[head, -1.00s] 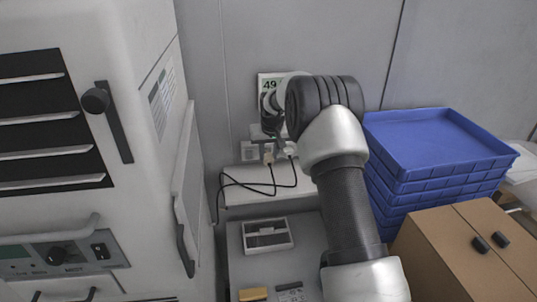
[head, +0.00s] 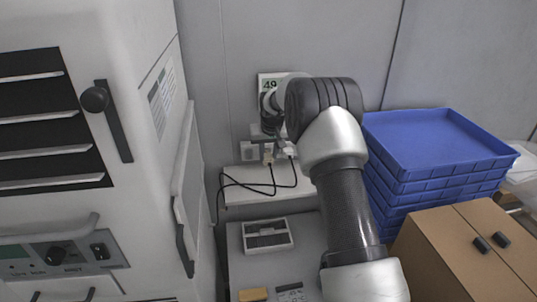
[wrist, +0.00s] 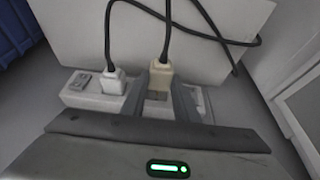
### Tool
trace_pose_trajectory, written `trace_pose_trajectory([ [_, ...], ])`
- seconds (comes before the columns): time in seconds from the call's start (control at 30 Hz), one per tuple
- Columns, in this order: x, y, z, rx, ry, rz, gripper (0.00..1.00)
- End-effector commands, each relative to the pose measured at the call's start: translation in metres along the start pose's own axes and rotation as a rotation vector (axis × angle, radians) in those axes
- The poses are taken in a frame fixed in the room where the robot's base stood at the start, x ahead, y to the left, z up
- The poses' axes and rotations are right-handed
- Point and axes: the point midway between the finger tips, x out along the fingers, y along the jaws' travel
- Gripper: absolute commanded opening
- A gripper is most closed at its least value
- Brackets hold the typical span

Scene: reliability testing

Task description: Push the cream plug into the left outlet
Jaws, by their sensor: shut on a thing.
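The cream plug (wrist: 161,74) is between the two fingers of my gripper (wrist: 160,96) in the wrist view, with its black cord running up. My gripper is shut on it. The plug is at the white outlet strip (wrist: 92,98); its prongs and the socket under it are hidden, so I cannot tell how deep it sits. In the head view the cream plug (head: 268,155) is at the front of the outlet strip (head: 249,151), left of a white plug (head: 290,151). My wrist and arm partly cover this area.
The white plug (wrist: 115,82) sits in the strip beside my gripper. Loose black cords (head: 250,187) lie over the white ledge (head: 240,198). A large white machine (head: 80,200) stands at left. Stacked blue trays (head: 440,140) and a brown box (head: 440,250) are at right.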

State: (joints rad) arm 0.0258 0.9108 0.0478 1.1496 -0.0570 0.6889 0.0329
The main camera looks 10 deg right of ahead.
Motion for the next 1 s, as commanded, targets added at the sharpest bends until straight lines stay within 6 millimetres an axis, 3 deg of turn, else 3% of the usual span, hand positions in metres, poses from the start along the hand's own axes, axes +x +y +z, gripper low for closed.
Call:
trace_pose_trajectory([
  [1.0,0.004,-0.0001,-0.011,0.0,0.001,0.0,0.05],
])
